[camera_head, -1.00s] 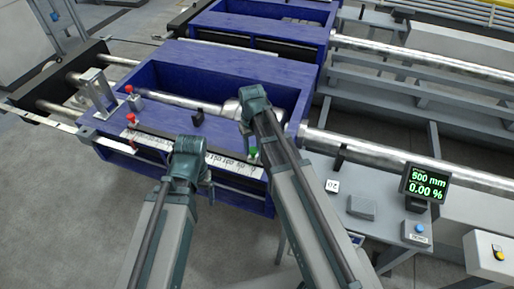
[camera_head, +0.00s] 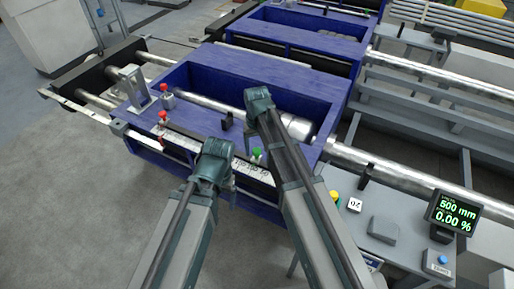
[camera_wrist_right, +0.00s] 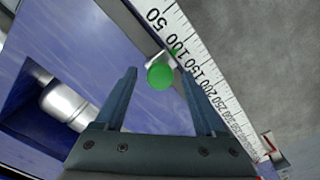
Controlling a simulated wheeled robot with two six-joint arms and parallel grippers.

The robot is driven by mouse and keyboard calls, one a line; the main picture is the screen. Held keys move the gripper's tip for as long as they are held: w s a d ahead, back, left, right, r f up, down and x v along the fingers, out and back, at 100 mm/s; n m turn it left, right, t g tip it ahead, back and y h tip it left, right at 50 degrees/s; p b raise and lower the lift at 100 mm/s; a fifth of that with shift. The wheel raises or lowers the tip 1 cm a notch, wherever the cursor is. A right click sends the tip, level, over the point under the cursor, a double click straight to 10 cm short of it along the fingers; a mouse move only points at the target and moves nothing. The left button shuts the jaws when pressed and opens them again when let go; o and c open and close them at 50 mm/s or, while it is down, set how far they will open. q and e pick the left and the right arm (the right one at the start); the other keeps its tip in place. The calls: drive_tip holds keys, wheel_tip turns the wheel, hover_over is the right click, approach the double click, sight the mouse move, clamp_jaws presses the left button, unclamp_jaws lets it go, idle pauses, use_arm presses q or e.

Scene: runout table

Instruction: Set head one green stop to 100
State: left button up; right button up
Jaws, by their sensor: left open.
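The green stop's round knob (camera_wrist_right: 160,75) lies between the fingertips of my right gripper (camera_wrist_right: 159,72) in the right wrist view, with a gap on both sides. My right gripper is open. The stop's small pointer is beside the white scale (camera_wrist_right: 185,60), near the 100 mark; the exact reading is unclear. In the head view the green stop (camera_head: 256,152) stands on the front rail of the blue machine (camera_head: 215,75), between my two arms. My left gripper (camera_head: 215,150) is over the scale to its left; its fingers are hidden.
Two red-knobbed stops (camera_head: 162,116) stand left along the rail. A black block (camera_head: 226,119) is on the blue top. A display (camera_head: 455,213) reads 500 mm and 0.00 %. A grey side table (camera_head: 405,205) with buttons is at right. Open floor lies front left.

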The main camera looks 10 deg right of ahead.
sight(257, 150)
wheel_tip(257, 150, up, 14)
drive_tip(key=p, duration=1.4)
drive_tip(key=shift+f, duration=0.1)
drive_tip(key=s+a+f+b, duration=0.1)
drive_tip(key=s+f+b, duration=0.1)
drive_tip(key=s, duration=0.8)
drive_tip(key=s+f+n+h+b, duration=0.1)
drive_tip(key=s+f+b, duration=0.1)
drive_tip(key=s, duration=0.7)
drive_tip(key=shift+s+a+n, duration=0.3)
drive_tip(key=shift+s+a, duration=0.05)
drive_tip(key=shift+s, duration=0.05)
